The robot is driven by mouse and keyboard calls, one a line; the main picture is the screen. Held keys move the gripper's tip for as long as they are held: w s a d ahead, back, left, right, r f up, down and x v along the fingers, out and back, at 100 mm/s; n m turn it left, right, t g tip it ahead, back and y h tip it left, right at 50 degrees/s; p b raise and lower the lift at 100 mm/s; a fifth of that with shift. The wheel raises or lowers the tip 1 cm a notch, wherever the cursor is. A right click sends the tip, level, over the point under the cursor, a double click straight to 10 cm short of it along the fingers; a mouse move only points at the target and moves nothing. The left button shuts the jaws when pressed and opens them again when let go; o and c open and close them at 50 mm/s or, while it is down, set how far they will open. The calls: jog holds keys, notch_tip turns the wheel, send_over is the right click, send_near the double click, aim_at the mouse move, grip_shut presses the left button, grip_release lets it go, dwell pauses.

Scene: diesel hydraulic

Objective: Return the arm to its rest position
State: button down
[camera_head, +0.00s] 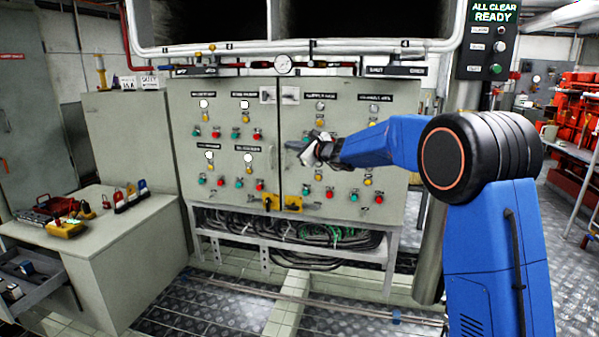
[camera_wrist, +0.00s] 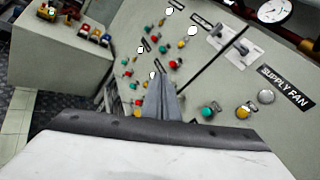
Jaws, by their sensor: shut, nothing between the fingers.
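My blue arm reaches in from the right in the head view, and my gripper (camera_head: 294,146) is in front of the grey control cabinet (camera_head: 225,100), near the seam between its two doors. In the wrist view the two fingers of my gripper (camera_wrist: 161,82) are together and hold nothing. The cabinet door with its buttons also shows in the wrist view (camera_wrist: 225,75), beyond the fingertips. I cannot tell how far the fingertips are from the cabinet face.
A grey workbench (camera_head: 110,225) with an open drawer (camera_head: 35,278) stands at the left, with padlocks and tools on top. A gauge (camera_head: 283,64) sits on the pipe above the cabinet. A sign panel (camera_head: 487,40) reads "ALL CLEAR READY". Checker-plate floor (camera_head: 225,300) lies open in front.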

jog(key=s+d+n+g+h, duration=0.1)
jog(key=s+d+n+g, duration=0.35)
jog(key=s, duration=1.05)
jog(key=s+d+n+g+h, duration=0.1)
jog(key=s+d+n, duration=0.55)
jog(key=s, duration=0.95)
jog(key=s+d+f+n+h, duration=0.3)
jog(key=s+d+f, duration=0.3)
jog(key=s, duration=0.6)
jog(key=s+d+f+n+g+h, duration=0.1)
jog(key=s+d+f+n+h, duration=0.2)
jog(key=s+d+f, duration=0.4)
jog(key=s+d+f+n+g+h, duration=0.1)
jog(key=s+d+f+n+h, duration=0.2)
jog(key=s, duration=1.3)
jog(key=d+f+n, duration=0.1)
jog(key=d+f, duration=0.2)
jog(key=d, duration=0.2)
jog(key=shift+s+f+h, duration=0.3)
jog(key=shift+s+f, duration=0.05)
jog(key=shift+s, duration=0.05)
